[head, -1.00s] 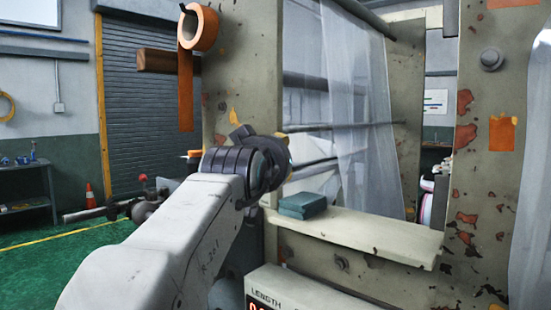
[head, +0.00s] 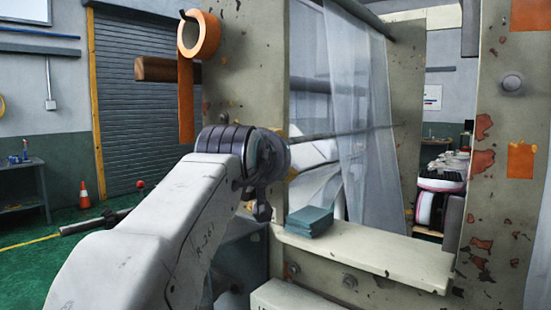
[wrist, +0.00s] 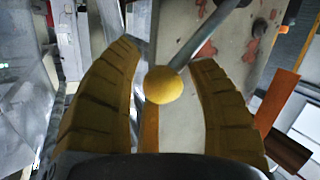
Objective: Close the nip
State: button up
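In the wrist view a yellow ball knob (wrist: 163,85) sits on the end of a grey metal lever rod (wrist: 205,35), which runs up and to the right. My gripper (wrist: 166,58) has its two yellow-brown ribbed fingers apart, one on each side of the knob. A gap shows between the knob and each finger, so the gripper is open. In the head view my own wrist hides most of the gripper, and I cannot make out the knob there. The nip rollers cannot be clearly told apart.
Translucent film (head: 362,110) hangs inside the worn beige frame (head: 495,190). A teal block (head: 309,221) lies on the cream ledge (head: 385,257). An orange tape roll (head: 198,34) hangs on the left post, beside a brown bar (head: 166,69). Green floor (head: 60,255) is open at left.

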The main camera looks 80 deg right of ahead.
jog(key=shift+o, duration=0.7)
jog(key=shift+r, duration=0.1)
jog(key=shift+w+a+r, duration=0.1)
jog(key=shift+a+r, duration=0.1)
jog(key=shift+a, duration=0.4)
jog(key=v, duration=1)
jog(key=shift+a, duration=0.4)
jog(key=shift+c, duration=0.3)
